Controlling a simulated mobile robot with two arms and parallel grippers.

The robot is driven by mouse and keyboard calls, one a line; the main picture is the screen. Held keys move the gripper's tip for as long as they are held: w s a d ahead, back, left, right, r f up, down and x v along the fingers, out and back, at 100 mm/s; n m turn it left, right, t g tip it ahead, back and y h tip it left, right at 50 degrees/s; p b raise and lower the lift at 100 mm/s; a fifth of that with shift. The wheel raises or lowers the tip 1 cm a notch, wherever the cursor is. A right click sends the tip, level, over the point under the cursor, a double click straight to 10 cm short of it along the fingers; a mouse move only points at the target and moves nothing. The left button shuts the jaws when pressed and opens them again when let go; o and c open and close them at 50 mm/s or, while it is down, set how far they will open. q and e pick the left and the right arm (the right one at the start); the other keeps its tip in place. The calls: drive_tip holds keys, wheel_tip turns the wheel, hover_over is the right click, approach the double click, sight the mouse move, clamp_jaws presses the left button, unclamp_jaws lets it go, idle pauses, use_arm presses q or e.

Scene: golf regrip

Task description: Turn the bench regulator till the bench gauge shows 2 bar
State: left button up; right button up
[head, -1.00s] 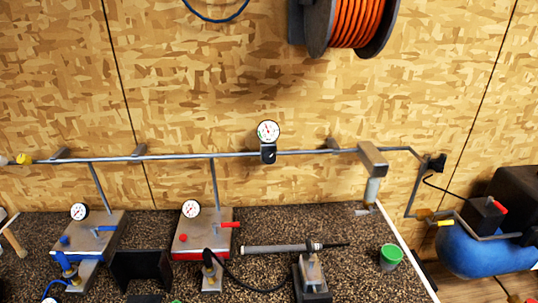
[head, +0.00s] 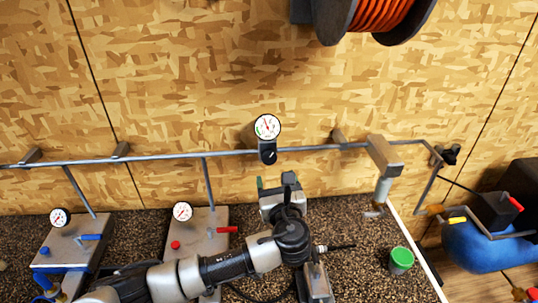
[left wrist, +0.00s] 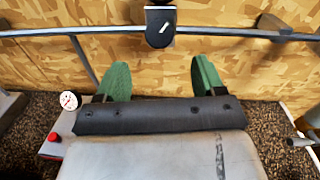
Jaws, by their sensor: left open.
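A round white gauge (head: 267,127) stands on the grey wall pipe in the head view; its needle is too small to read surely. Just below it is the black regulator (head: 268,152) with a pale mark on its knob. The regulator also shows at the top of the left wrist view (left wrist: 160,26), its mark slanted, with the gauge out of frame. My left gripper (head: 275,184) is below the regulator, apart from it. In the left wrist view its green fingers (left wrist: 162,78) are spread and empty, with the regulator beyond the gap. My right gripper is not in view.
The pipe (head: 220,154) runs along the wall. Two metal boxes with small gauges (head: 182,212) (head: 59,218) stand at left on the speckled bench. A green-topped cup (head: 401,260) stands at right. A hose reel (head: 365,20) hangs above; a blue tank (head: 475,250) is at far right.

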sight(270, 160)
use_arm(q)
drive_tip(key=x, duration=0.2)
drive_tip(key=p+x, duration=0.1)
drive_tip(key=x, duration=0.1)
drive_tip(key=shift+s+r, duration=0.1)
drive_tip(key=shift+r, duration=0.15)
drive_tip(key=p+x, duration=0.1)
drive_tip(key=x, duration=0.3)
drive_tip(key=shift+f, duration=0.2)
drive_tip(key=shift+w+a, duration=0.2)
drive_tip(key=shift+w, duration=0.4)
drive_tip(key=shift+f, duration=0.1)
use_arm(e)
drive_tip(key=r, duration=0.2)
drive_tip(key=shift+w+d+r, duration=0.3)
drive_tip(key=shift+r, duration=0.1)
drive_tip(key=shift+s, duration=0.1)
